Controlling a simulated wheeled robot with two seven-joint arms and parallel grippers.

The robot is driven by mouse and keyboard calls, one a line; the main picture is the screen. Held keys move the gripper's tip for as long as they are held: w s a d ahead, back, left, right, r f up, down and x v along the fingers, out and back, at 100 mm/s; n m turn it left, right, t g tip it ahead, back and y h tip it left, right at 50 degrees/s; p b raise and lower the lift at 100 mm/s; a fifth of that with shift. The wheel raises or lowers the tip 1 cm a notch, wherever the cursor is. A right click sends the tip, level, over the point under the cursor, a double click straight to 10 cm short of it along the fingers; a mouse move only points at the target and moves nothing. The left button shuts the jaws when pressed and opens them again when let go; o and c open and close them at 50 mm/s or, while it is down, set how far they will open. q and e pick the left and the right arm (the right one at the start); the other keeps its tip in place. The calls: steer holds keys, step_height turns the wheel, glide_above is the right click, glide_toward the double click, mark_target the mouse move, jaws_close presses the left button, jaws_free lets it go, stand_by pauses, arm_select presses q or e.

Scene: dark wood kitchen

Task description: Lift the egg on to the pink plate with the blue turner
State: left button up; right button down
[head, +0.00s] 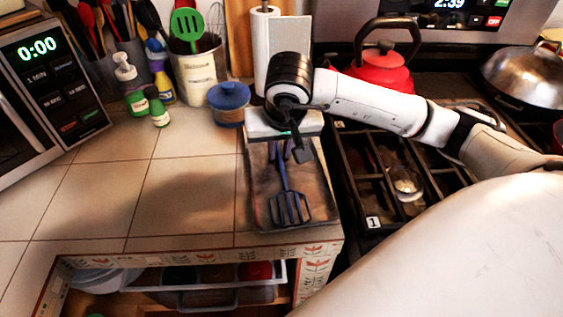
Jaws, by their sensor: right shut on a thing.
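The blue turner (290,207) has a slotted head and hangs over a brown board on the counter, its head toward the counter's front edge. My right gripper (297,148) is shut on its handle, and the gripper body hides the handle's upper part. I cannot tell whether the turner's head touches the board. My left gripper is out of view.
The brown board (263,205) lies beside the black stove grates (365,165). A blue-lidded jar (229,104), small green bottles (159,110) and a microwave (45,90) stand behind and left. A red kettle (381,70) is at the back. The left counter is clear.

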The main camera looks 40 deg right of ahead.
mark_target(280, 158)
steer(key=shift+r, duration=0.1)
step_height(280, 158, up, 10)
stand_by(0.4)
stand_by(0.5)
